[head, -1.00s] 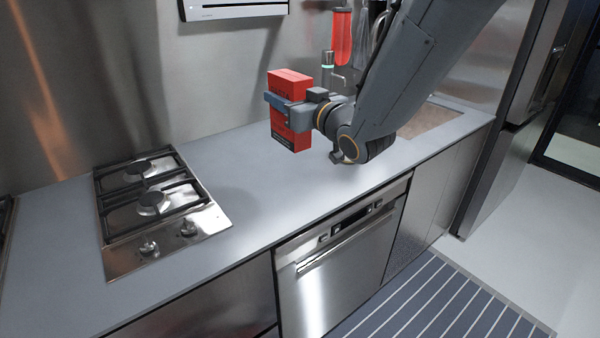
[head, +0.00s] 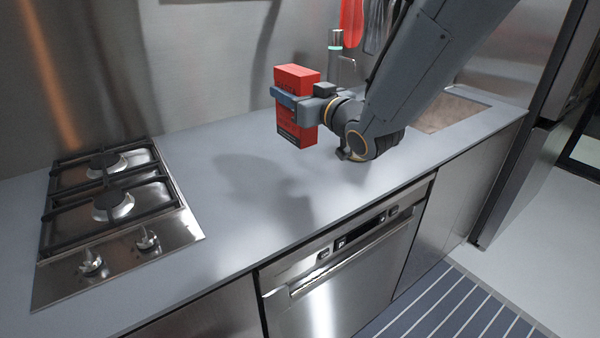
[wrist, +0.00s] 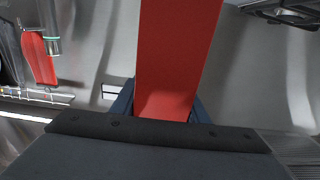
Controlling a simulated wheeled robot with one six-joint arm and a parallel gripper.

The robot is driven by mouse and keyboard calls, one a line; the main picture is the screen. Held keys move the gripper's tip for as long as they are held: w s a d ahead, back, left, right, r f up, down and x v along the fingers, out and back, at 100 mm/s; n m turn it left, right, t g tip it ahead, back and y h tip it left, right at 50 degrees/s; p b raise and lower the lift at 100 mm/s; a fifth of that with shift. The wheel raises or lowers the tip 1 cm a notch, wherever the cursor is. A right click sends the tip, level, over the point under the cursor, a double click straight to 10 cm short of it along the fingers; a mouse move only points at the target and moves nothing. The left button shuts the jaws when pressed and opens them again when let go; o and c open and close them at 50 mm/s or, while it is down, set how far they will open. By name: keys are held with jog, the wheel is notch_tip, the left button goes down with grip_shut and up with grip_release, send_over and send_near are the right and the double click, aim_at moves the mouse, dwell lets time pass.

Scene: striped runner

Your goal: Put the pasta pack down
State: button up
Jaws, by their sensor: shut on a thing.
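The pasta pack (head: 299,82) is a red box with dark printing, held upright in the head view. My gripper (head: 292,101) is shut on it, with the fingers across its sides. The pack appears to hang a little above the grey counter (head: 245,225), with a shadow on the counter to its left. In the wrist view the red pack (wrist: 178,55) rises between the blue fingers, and its lower part is hidden.
A gas hob (head: 115,215) with two burners sits at the left of the counter. A sink (head: 448,112) lies at the right behind my arm. Red and grey utensils (head: 352,22) hang on the back wall. The counter between hob and pack is clear.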

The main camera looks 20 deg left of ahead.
aim_at(292, 131)
notch_tip(292, 131, down, 10)
jog(key=shift+a+p, duration=0.1)
jog(key=shift+p, duration=0.55)
jog(key=shift+f, duration=0.15)
jog(key=o, duration=1.3)
jog(key=shift+o, duration=0.2)
jog(key=shift+s, duration=0.1)
jog(key=b+v, duration=0.2)
jog(key=v, duration=1)
